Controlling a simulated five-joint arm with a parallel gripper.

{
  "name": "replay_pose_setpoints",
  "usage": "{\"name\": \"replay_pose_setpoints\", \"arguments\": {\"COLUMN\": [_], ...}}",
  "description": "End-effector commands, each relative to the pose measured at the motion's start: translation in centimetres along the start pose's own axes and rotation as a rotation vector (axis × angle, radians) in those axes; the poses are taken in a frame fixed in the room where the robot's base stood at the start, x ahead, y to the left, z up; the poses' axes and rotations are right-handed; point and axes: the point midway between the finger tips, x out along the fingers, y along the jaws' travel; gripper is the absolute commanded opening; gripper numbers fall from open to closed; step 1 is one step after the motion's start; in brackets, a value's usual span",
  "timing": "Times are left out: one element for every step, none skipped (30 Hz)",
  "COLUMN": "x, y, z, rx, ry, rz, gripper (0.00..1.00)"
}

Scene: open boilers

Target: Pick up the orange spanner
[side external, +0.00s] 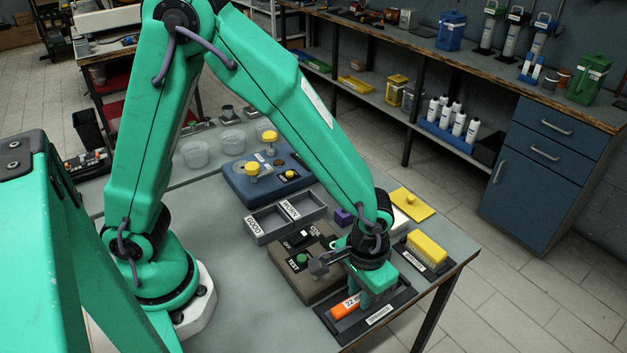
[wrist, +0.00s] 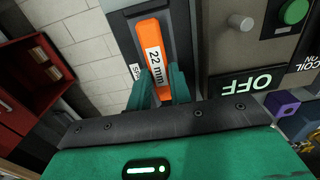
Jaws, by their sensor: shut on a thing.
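The orange spanner (side external: 338,309) carries a white "22 mm" label and lies at or just over its dark labelled tray (side external: 372,327) near the table's front edge. I cannot tell whether it touches the tray. My gripper (side external: 371,299) points down over the tray, shut on the spanner. In the wrist view, the spanner's orange handle (wrist: 149,28) runs up from between the two green fingers (wrist: 161,88), one on each side of it. The spanner's far end is hidden by the gripper.
A test box (side external: 312,285) with a green button and a grey lever stands just beside the gripper. A yellow brush (side external: 427,247) lies in a tray to the right. Grey GOOD and WORN bins (side external: 268,224) are behind. Bare tabletop (side external: 240,290) lies to the left.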

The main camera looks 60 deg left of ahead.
Motion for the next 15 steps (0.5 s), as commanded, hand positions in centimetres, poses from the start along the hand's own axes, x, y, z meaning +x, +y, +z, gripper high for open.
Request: {"name": "replay_pose_setpoints", "arguments": {"x": [-0.7,-1.0,-1.6,-2.0,-2.4,-2.8,-3.0,-3.3,-3.7,-4.0,-4.3,-4.8,-5.1,-5.4,-5.8], "y": [0.1,0.1,0.1,0.1,0.1,0.3,0.6,0.8,1.1,1.2,1.6,1.9,2.1,2.3,2.6], "z": [-0.1,-0.1,-0.1,-0.1,-0.1,0.5,1.0,1.4,2.0,2.5,3.0,3.7,4.2,4.7,5.3], "rx": [0.000,0.000,0.000,0.000,0.000,0.004,0.004,0.005,0.005,0.006,0.006,0.007,0.006,0.006,0.006], "ry": [0.004,0.005,0.004,0.005,0.004,0.003,0.004,0.004,0.003,0.003,0.004,0.004,0.004,0.004,0.004], "rz": [0.003,0.003,0.003,0.003,0.003,0.002,0.003,0.003,0.002,0.002,0.003,0.003,0.003,0.003,0.003], "gripper": [0.00,0.00,0.00,0.00,0.00,0.00,0.00,0.00,0.00,0.00,0.00,0.00,0.00,0.00,0.00]}}
